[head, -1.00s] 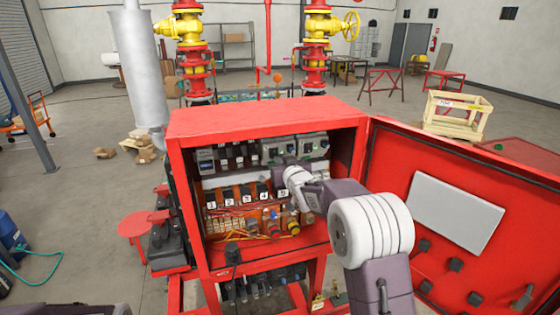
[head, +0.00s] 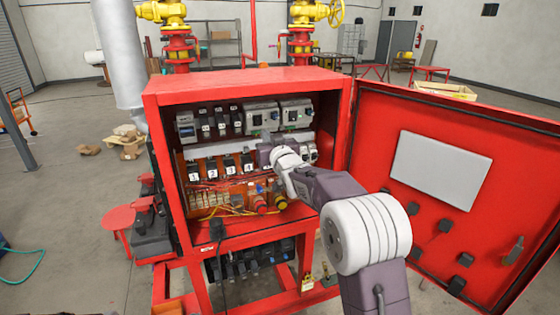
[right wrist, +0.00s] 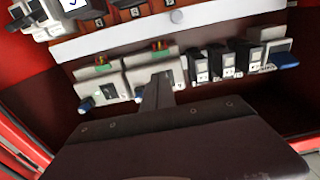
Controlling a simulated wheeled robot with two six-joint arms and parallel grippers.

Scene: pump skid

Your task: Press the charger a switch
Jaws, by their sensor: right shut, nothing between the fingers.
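Two grey charger units with green marks sit side by side in the upper row of the open red cabinet, the left one (head: 262,118) and the right one (head: 296,114). I cannot read which is charger A. In the right wrist view, where the cabinet looks upside down, they show as one unit (right wrist: 97,88) and another (right wrist: 165,72). Dark switches show on their faces. My right gripper (head: 264,153) is shut and empty, just below the left unit in the head view. Its fingers (right wrist: 157,88) partly cover that unit in the right wrist view; contact cannot be told. My left gripper is out of view.
Several breakers (head: 221,122) stand left of the chargers. Numbered relays (head: 228,167) sit below the white duct, with loose wires and colored knobs (head: 259,203) lower down. The red cabinet (head: 245,84) walls and open door (head: 480,120) bound the space around my right arm.

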